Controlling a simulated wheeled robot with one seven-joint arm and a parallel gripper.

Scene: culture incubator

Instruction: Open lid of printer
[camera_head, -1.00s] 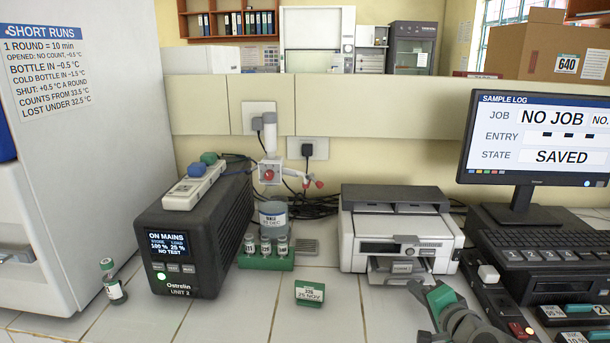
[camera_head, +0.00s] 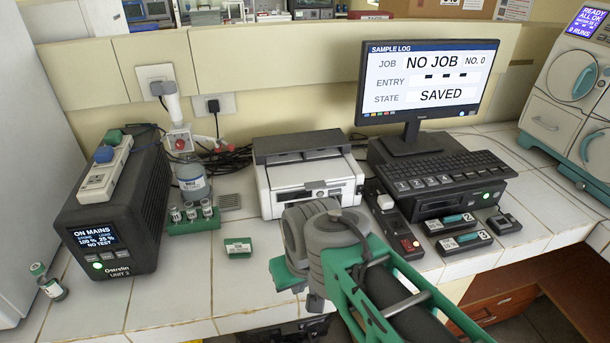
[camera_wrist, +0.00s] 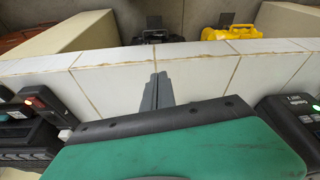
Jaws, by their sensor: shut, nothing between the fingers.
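The printer (camera_head: 263,193) stands on the tiled counter in the middle of the head view. It is white with a dark grey top section (camera_head: 300,142) that lies flat and looks closed. My arm hides its lower front right part. My gripper (camera_wrist: 158,77) shows in the wrist view as two grey fingers shut together with nothing between them, over the white tiles near the counter edge. In the head view my arm's grey and green links are in front of the printer, and the fingertips cannot be made out. The printer is not recognisable in the wrist view.
A black power unit (camera_head: 120,215) and a green vial rack (camera_head: 193,224) stand left of the printer. A small green labelled block (camera_head: 238,247) lies in front. The monitor (camera_head: 428,85), keyboard unit (camera_head: 440,172) and red-button panel (camera_head: 400,226) are to the right.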

